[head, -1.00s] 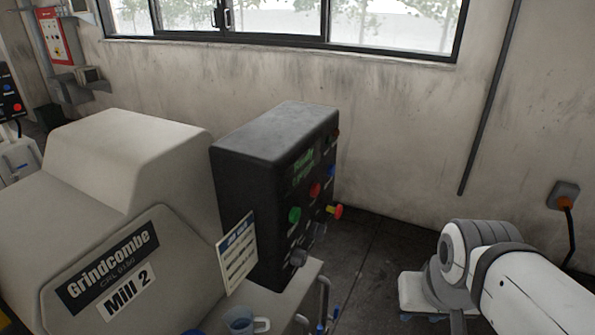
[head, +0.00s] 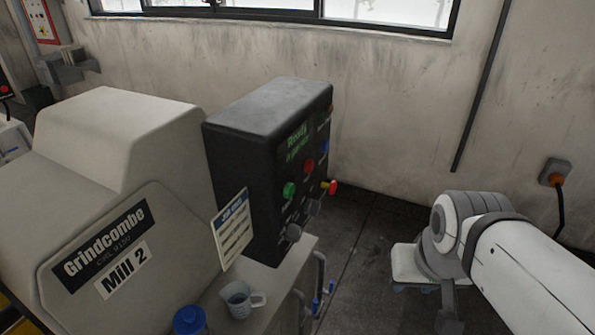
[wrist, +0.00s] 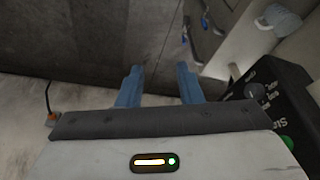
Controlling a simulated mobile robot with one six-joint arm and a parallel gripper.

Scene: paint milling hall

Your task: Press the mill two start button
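The black control box (head: 240,165) of the Mill 2 machine (head: 120,170) stands at its right end. A green button (head: 289,190) is on its front face, with a red button (head: 309,166) up and to its right. In the wrist view the box (wrist: 262,85) shows upside down at the right, with the green button (wrist: 288,143) partly in view beside lettering that looks like "Start". My gripper (wrist: 159,70) has its two blue fingers apart with nothing between them. It is clear of the box, to the left of it in the wrist view. The head view does not show the fingers.
A jug (head: 238,300) and a blue container (head: 188,320) stand on the ledge below the box. A card (head: 232,230) hangs beside the box. A red-tipped yellow knob (head: 331,187) sticks out from the panel. Open floor (head: 370,260) lies right of the machine.

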